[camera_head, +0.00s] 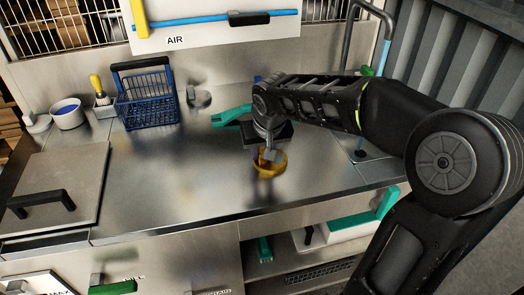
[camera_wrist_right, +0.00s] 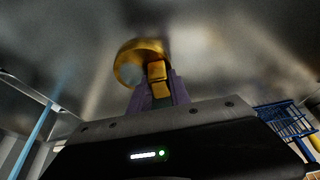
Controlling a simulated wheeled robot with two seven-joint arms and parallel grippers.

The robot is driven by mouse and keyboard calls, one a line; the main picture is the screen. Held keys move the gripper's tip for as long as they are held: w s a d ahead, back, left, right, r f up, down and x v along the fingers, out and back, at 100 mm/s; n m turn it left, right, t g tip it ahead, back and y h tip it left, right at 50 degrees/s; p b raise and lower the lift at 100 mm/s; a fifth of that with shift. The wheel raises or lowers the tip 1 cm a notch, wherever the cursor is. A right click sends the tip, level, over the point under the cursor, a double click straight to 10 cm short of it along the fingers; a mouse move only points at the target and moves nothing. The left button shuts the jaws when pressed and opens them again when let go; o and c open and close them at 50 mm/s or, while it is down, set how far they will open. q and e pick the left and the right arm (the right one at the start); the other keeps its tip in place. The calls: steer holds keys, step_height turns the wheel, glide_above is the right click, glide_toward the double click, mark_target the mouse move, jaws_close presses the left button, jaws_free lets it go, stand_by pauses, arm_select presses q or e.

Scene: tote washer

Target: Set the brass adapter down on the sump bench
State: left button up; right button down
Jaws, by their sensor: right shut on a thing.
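The brass adapter (camera_head: 270,165) is a gold ring-like piece over the steel sump bench (camera_head: 190,189). My right gripper (camera_head: 268,150) comes from the right and is shut on it. In the right wrist view the adapter's round flange (camera_wrist_right: 140,58) shows beyond the fingers (camera_wrist_right: 158,90), which close on its narrow brass part. In the head view it is low over the bench; I cannot tell whether it touches the surface. My left gripper is not in view.
A blue wire basket (camera_head: 148,98), a white bowl (camera_head: 67,113) and a yellow-handled brush (camera_head: 98,86) stand at the back left. A teal object (camera_head: 231,115) lies behind my right gripper. A lid with a black handle (camera_head: 41,204) is at the left. The bench's middle front is clear.

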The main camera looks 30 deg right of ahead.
jaws_free()
stand_by(1.0)
steer(key=shift+r, duration=0.15)
steer(key=p+v, duration=0.4)
steer(key=v, duration=0.4)
steer(key=shift+s+r+p, duration=0.15)
steer(key=shift+r+p, duration=0.2)
stand_by(0.8)
stand_by(0.5)
